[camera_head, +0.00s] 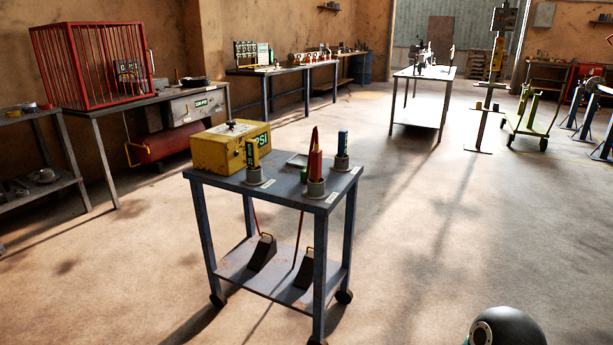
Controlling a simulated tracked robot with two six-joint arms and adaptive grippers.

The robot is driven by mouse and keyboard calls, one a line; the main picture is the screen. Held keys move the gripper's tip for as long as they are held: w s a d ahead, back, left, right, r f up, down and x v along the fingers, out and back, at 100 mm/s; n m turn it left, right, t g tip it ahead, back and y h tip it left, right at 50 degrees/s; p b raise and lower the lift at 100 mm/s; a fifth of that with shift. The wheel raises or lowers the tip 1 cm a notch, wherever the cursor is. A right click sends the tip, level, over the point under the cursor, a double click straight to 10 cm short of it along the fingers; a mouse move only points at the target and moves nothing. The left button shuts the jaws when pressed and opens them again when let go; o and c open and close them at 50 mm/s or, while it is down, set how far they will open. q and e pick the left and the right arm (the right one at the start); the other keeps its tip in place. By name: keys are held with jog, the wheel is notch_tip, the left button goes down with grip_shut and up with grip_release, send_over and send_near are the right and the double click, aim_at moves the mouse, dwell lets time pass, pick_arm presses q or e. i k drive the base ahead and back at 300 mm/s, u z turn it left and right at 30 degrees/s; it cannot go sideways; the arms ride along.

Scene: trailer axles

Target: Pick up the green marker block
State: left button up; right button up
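A small green block (303,174), likely the green marker block, shows on top of a grey wheeled cart (285,195) in the middle of the head view. It is partly hidden beside the red marker (315,160), and I cannot tell whether it lies flat or stands. The red marker stands upright in a grey round holder (316,188) at the cart's front right. Neither my left nor my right gripper shows. A dark rounded part at the bottom right looks like part of my own arm.
A yellow box (220,150), a yellow marker (252,157) and a blue marker (342,143) stand on the cart. Wedge chocks (262,252) sit on its lower shelf. A bench with a red cage (92,65) is at left. Floor (430,240) right of the cart is clear.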

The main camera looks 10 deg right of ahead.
aim_at(304, 171)
jog(key=u, duration=0.05)
jog(key=i, duration=0.9)
jog(key=z, duration=0.05)
